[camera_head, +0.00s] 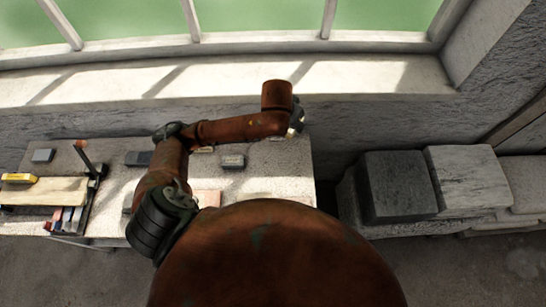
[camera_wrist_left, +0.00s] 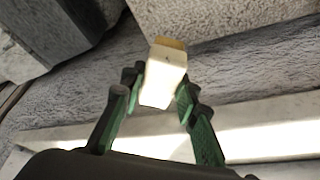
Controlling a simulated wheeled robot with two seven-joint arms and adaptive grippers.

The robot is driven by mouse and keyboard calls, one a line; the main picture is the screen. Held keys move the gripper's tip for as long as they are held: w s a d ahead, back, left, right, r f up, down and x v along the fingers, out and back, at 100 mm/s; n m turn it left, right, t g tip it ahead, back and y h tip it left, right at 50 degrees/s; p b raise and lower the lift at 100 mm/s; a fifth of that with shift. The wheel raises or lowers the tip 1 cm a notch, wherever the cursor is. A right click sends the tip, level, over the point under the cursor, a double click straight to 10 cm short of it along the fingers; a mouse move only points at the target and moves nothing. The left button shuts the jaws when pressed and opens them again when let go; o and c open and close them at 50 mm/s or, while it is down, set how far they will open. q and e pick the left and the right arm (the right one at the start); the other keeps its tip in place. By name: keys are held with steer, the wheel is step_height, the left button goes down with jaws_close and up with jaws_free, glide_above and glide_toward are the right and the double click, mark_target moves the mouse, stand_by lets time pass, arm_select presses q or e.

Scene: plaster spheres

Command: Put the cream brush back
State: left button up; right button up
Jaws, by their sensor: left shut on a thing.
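In the left wrist view, my left gripper (camera_wrist_left: 160,88) is shut on the cream brush (camera_wrist_left: 162,78), a pale block with a tan end pointing away from the gripper. The green fingers close on its two sides. In the head view, my left gripper (camera_head: 296,121) is at the end of the rust-red arm, near the right end of the table (camera_head: 290,165). My right gripper is out of view.
Another grey block (camera_head: 232,161) lies near the arm. A dark stone block (camera_head: 397,188) and a pale one (camera_head: 465,180) stand right, across a gap.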

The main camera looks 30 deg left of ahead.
arm_select(q)
steer(key=s+a+f+m+g+h+p, duration=0.15)
steer(key=s+f+m+p, duration=0.3)
steer(key=s, duration=0.55)
steer(key=s+a+f+m+g+h+p, duration=0.1)
steer(key=s+a+f+m+h+p, duration=0.15)
steer(key=s+m+p, duration=0.55)
steer(key=w+f+b, duration=0.1)
steer(key=w+f, duration=0.2)
steer(key=w+a+f+n+b, duration=0.1)
steer(key=w+f, duration=0.2)
steer(key=w, duration=0.1)
steer(key=w+a+f+n+b, duration=0.1)
steer(key=w+f+b, duration=0.1)
steer(key=w+f, duration=0.1)
steer(key=shift+w+f+t+y, duration=0.25)
steer(key=shift+w+f+y, duration=0.05)
steer(key=shift+w, duration=0.2)
steer(key=shift+w+f, duration=0.4)
steer(key=shift+f, duration=0.1)
steer(key=shift+f+p, duration=0.3)
steer(key=shift+f, duration=1.2)
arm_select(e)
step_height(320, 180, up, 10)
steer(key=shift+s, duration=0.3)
arm_select(q)
steer(key=shift+f, duration=0.1)
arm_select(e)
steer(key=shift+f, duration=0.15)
